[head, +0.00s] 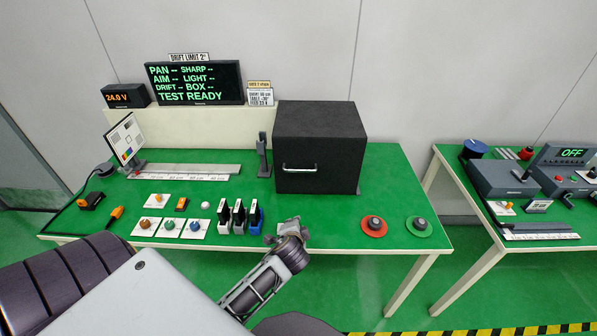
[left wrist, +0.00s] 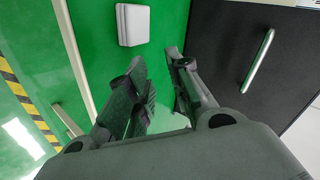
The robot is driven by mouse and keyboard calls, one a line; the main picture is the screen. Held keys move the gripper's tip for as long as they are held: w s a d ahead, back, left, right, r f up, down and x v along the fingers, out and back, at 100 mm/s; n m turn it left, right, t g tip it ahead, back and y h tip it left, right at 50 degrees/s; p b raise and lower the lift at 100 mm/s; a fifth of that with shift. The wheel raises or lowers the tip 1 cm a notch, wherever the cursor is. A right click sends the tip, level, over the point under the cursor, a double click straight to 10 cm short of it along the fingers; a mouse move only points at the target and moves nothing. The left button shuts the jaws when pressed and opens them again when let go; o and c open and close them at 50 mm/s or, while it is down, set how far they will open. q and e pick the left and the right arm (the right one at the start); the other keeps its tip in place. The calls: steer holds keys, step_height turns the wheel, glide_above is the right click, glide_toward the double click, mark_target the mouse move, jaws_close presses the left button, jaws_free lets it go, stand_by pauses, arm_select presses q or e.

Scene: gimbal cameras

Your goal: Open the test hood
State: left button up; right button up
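The test hood (head: 320,130) is a black box at the back right of the green table, apparently closed. A pale bar handle (head: 299,169) sits low on its front face. In the left wrist view the dark hood (left wrist: 225,50) fills the right side, with the handle (left wrist: 258,61) upright in the picture. My left gripper (head: 283,230) is over the table's front edge, in front of the hood and apart from the handle. In the left wrist view its fingers (left wrist: 163,92) are spread, with nothing between them. My right gripper is not seen.
A dark upright post (head: 263,157) stands just left of the hood. Green tabletop between hood and buttons is clear.

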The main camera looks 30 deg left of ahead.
mark_target(299, 171)
arm_select(q)
steer(key=w+a+r+m+t+y, duration=0.2)
steer(key=w+r+m+t, duration=0.2)
steer(key=r, duration=0.7)
steer(key=shift+w+y, duration=0.3)
steer(key=shift+w, duration=0.35)
steer(key=shift+w+a, duration=0.1)
steer(key=shift+a, duration=0.05)
steer(key=shift+p+x, duration=0.5)
steer(key=shift+x, duration=6.3)
steer(key=shift+c, duration=0.2)
jaws_close()
